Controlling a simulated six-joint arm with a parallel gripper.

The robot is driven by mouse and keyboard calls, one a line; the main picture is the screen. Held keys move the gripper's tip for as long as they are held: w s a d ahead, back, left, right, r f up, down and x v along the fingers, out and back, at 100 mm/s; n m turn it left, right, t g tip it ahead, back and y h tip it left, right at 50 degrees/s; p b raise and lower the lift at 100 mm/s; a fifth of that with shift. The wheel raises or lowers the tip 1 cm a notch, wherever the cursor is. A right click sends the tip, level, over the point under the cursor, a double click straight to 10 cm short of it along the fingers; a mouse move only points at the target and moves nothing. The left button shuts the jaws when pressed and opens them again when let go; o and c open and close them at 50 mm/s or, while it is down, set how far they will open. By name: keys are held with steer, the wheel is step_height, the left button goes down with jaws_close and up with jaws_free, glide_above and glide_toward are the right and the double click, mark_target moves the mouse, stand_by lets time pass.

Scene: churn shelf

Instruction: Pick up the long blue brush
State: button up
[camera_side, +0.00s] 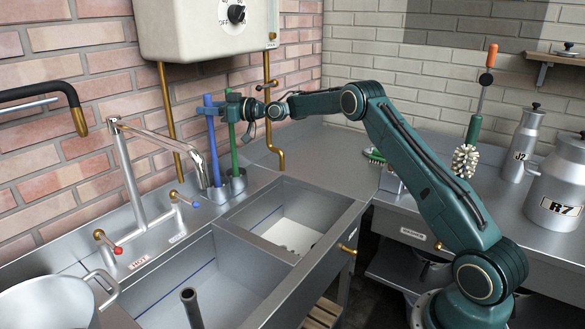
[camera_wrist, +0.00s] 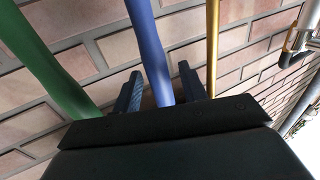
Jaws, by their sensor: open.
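The long blue brush (camera_side: 213,140) stands upright in a metal holder behind the sinks, its handle pointing up. Its lower end is hidden inside the holder. My gripper (camera_side: 212,109) is at the upper part of the blue handle, level and facing the wall. In the wrist view the blue handle (camera_wrist: 148,45) runs between the two open fingers of my gripper (camera_wrist: 160,88). I cannot tell whether either finger touches it.
A green-handled brush (camera_side: 233,148) stands close to the right of the blue one, beside my gripper. A brass pipe (camera_side: 168,110), a tap (camera_side: 165,140) and the brick wall are near. The metal holder (camera_side: 235,183) sits behind the right sink basin (camera_side: 290,215).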

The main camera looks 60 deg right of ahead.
steer(key=shift+w+a, duration=0.1)
steer(key=shift+w, duration=0.2)
stand_by(0.4)
jaws_close()
